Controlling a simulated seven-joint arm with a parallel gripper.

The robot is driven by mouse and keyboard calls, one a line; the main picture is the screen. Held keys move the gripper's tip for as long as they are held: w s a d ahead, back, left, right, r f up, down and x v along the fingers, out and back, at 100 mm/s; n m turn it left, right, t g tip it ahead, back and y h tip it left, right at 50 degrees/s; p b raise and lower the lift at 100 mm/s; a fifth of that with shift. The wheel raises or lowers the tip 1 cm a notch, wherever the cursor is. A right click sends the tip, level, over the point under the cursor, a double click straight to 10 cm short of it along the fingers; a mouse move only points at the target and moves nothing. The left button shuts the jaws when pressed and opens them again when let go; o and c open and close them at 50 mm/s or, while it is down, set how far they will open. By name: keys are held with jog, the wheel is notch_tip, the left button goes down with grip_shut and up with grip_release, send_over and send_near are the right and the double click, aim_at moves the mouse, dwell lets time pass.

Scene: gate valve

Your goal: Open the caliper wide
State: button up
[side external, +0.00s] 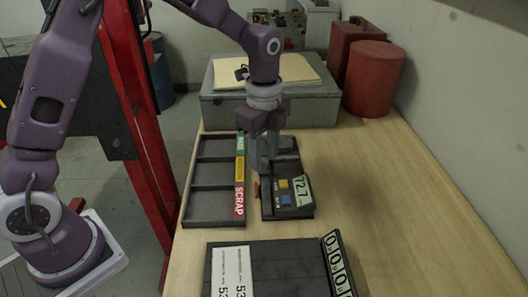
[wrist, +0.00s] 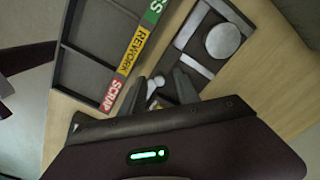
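A dark device with a readout of 72.7, a yellow button and a blue button (side external: 287,203) lies on the wooden bench in the side view. It appears to be the caliper, but its jaws cannot be made out. A small red part shows at its left edge. My gripper (side external: 266,165) points down over the far part of this device and hides some of it. In the wrist view my gripper (wrist: 160,82) has its two grey fingers apart, with part of the device visible between them. Whether a finger touches it cannot be told.
A dark sorting tray (side external: 212,222) with SCRAP and REWORK labels stands just left. A dark panel (side external: 285,270) with zero counters lies in front. A silver disc (wrist: 223,40) sits in a dark frame. A grey case (side external: 310,108) and red canister (side external: 373,80) stand behind. Bench at right is clear.

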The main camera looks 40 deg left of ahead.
notch_tip(320, 180, up, 6)
jog(key=shift+r, duration=0.55)
jog(key=shift+s+r, duration=0.15)
jog(key=s+a+r+n+t, duration=0.2)
jog(key=s+a+r+n, duration=0.1)
jog(key=s+r+n, duration=0.6)
jog(key=s+a+f+n+t, duration=0.1)
jog(key=s+n, duration=0.3)
jog(key=s, duration=0.4)
jog(key=s+a+f+n+t, duration=0.1)
jog(key=s+n+t, duration=0.1)
jog(key=s+n, duration=0.3)
jog(key=s, duration=0.3)
jog(key=shift+a+f+t, duration=0.25)
jog(key=shift+f+t, duration=0.05)
jog(key=shift+f, duration=0.05)
